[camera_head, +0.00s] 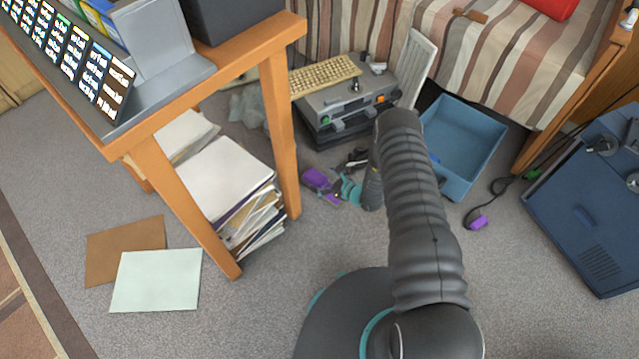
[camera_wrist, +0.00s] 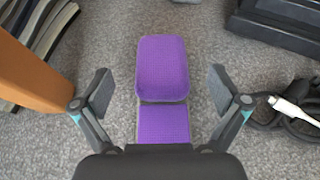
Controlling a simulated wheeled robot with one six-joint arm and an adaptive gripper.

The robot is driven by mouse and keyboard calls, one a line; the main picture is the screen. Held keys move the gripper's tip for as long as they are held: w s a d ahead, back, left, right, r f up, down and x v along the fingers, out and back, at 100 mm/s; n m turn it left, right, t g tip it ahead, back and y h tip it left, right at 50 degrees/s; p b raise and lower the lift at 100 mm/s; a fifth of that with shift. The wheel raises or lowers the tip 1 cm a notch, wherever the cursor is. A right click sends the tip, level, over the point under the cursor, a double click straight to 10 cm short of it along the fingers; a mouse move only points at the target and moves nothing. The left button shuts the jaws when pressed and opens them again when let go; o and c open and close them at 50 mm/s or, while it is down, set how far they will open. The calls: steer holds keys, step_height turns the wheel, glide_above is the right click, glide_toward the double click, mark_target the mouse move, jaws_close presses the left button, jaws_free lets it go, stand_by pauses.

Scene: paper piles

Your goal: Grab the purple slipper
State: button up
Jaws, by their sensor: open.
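The purple slipper (camera_wrist: 162,68) lies on the grey carpet in the wrist view, centred between the fingers of my gripper (camera_wrist: 161,92). It has a rounded purple upper part and a flatter purple part nearer to me, whose near end is hidden by my gripper body. My gripper is open, with one finger on each side of the slipper and a visible gap on both sides. In the head view the slipper (camera_head: 318,183) shows beside the table leg, left of my gripper (camera_head: 345,188), which partly covers it.
A wooden table leg (camera_head: 281,140) stands close on the left, with a paper pile (camera_head: 222,170) behind it. Dark cables (camera_wrist: 262,110) with a white plug lie to the right. A grey device (camera_head: 345,100) and a blue bin (camera_head: 470,140) stand beyond.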

mark_target(316, 176)
steer(key=x, duration=0.5)
steer(key=shift+r, duration=0.1)
steer(key=shift+d, duration=0.1)
steer(key=shift+c, duration=0.3)
steer(key=c, duration=1.2)
